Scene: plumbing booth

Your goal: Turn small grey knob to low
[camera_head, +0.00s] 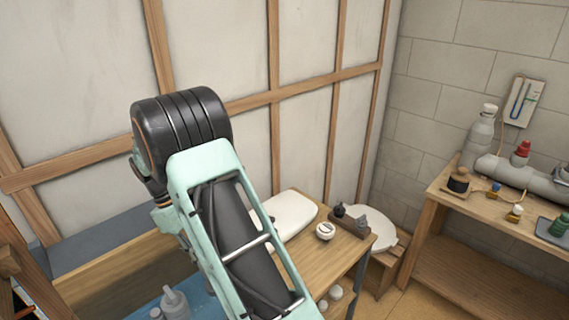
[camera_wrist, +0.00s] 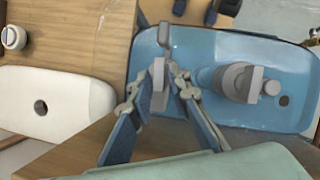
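My gripper (camera_wrist: 160,82) is in the wrist view, its two blue-grey fingers apart over the near left part of the blue basin (camera_wrist: 298,62). A small grey upright piece (camera_wrist: 158,72) shows between the fingertips; whether they touch it is unclear. It may be the small grey knob, but its setting is unreadable. A larger grey fitting (camera_wrist: 236,82) stands to its right in the basin. In the head view my arm hides the gripper. The basin (camera_head: 197,301) and grey fitting (camera_head: 174,303) show at the lower edge there.
A white lid-like panel (camera_wrist: 80,105) and a white round knob (camera_wrist: 13,37) lie left of the basin. A block with dark and grey knobs (camera_head: 351,226) sits on the small table. The right bench (camera_head: 440,194) carries several fittings. A wood-framed wall (camera_head: 253,102) stands behind my arm.

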